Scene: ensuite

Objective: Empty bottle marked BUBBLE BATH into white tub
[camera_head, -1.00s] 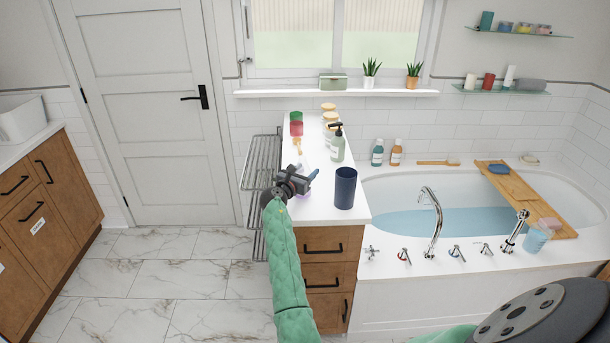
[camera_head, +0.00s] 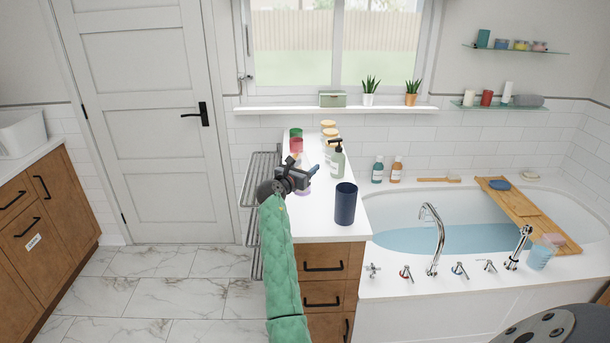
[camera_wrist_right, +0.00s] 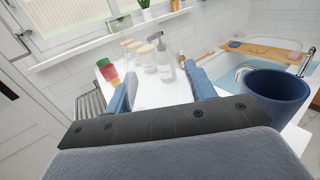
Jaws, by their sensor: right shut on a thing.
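My right gripper (camera_head: 309,176), on the green-sleeved arm, is over the white counter beside the navy cup (camera_head: 346,205). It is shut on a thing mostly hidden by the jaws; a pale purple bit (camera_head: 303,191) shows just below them. No BUBBLE BATH label is readable. My left gripper is out of view.
A pump bottle (camera_head: 338,163), jars with tan lids (camera_head: 329,140) and a red container (camera_head: 296,146) stand behind the gripper. A wire rack (camera_head: 262,180) is left of the counter. A wooden tray (camera_head: 525,213) spans the bathtub; a chrome tap (camera_head: 436,235) rises at its front rim.

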